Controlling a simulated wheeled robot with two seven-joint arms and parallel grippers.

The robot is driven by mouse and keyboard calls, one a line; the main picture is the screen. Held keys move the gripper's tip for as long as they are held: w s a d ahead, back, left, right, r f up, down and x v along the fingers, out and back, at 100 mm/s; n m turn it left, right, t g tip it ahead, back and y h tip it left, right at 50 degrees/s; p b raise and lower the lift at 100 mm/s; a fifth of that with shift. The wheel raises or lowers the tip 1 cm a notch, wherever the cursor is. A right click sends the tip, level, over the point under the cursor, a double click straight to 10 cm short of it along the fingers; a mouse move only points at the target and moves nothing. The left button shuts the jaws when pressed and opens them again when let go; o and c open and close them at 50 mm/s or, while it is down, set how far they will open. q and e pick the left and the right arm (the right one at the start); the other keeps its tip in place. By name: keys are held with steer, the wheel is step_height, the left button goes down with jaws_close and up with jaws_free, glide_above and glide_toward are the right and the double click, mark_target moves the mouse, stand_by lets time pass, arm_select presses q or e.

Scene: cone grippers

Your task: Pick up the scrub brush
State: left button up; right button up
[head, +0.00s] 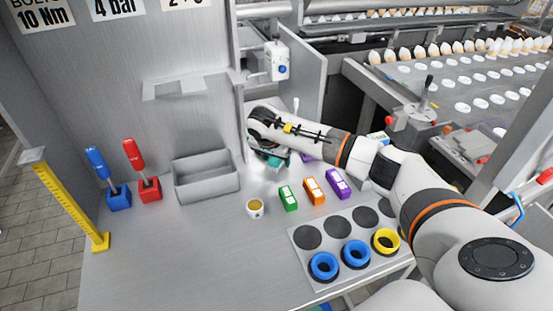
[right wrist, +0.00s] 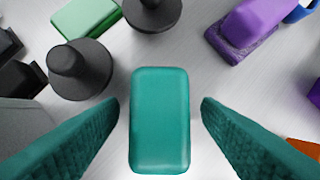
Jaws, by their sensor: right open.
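My right gripper (head: 272,161) is open at the back of the bench, in front of the cabinet wall. In the right wrist view its teal ribbed fingers (right wrist: 160,130) stand either side of a teal rounded block (right wrist: 160,118), with a gap on both sides. Only the block's smooth top shows. A purple piece with a raised grip on a speckled base (right wrist: 240,28) lies at the upper right, apart from the fingers. I cannot tell for sure which of the two is the scrub brush; no bristles show clearly. My left gripper is not in view.
Dark cone-shaped knobs (right wrist: 80,70) and a green block (right wrist: 87,17) lie close by. A grey bin (head: 207,178), a cup (head: 255,208), small coloured boxes (head: 314,191) and a plate with rings (head: 324,265) share the bench. The front left bench is clear.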

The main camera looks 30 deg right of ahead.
steer(key=c, duration=1.1)
steer(key=shift+r, duration=0.1)
steer(key=shift+c, duration=0.2)
